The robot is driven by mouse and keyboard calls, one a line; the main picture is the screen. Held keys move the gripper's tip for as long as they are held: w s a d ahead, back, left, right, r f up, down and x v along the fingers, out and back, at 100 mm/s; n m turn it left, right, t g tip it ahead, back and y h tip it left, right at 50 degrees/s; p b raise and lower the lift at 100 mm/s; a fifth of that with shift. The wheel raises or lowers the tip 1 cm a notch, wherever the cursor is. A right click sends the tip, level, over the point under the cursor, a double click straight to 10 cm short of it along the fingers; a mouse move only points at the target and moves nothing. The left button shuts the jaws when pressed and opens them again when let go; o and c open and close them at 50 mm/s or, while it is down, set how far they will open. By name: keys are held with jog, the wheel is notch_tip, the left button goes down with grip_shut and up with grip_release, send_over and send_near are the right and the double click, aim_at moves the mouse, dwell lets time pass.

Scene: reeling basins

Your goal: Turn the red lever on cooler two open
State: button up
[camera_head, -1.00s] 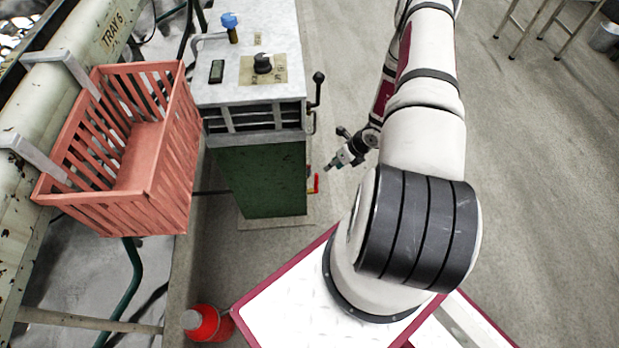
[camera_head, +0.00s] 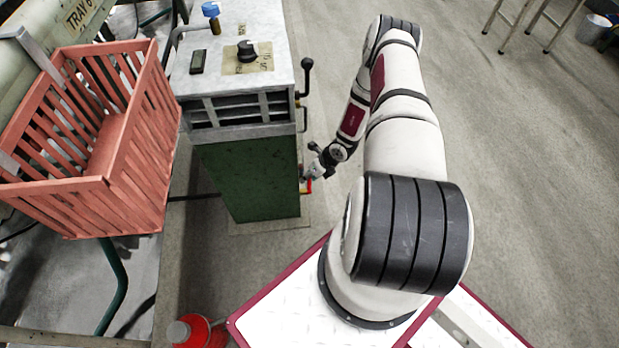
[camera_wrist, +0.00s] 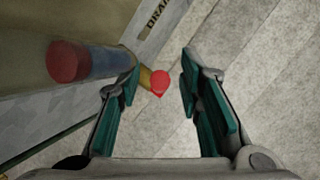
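The cooler is a green cabinet (camera_head: 248,178) with a grey top, left of my arm in the head view. The red lever (camera_head: 308,186) sits low on its right side, partly hidden by my gripper (camera_head: 314,172). In the wrist view the red lever (camera_wrist: 160,82) shows end-on, with a brass-coloured part behind it, between the fingers and beyond their tips. My gripper (camera_wrist: 160,88) is open, with its teal-padded fingers apart and nothing held between them. I cannot tell whether any finger touches the lever.
A short blue pipe with a red end (camera_wrist: 72,62) sticks out left of the fingers. A black-knobbed handle (camera_head: 305,78) stands on the cooler's upper right side. A coral basket (camera_head: 95,150) is at the left, a red bottle (camera_head: 197,332) at the bottom.

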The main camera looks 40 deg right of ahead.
grip_shut()
jog(key=shift+a, duration=0.1)
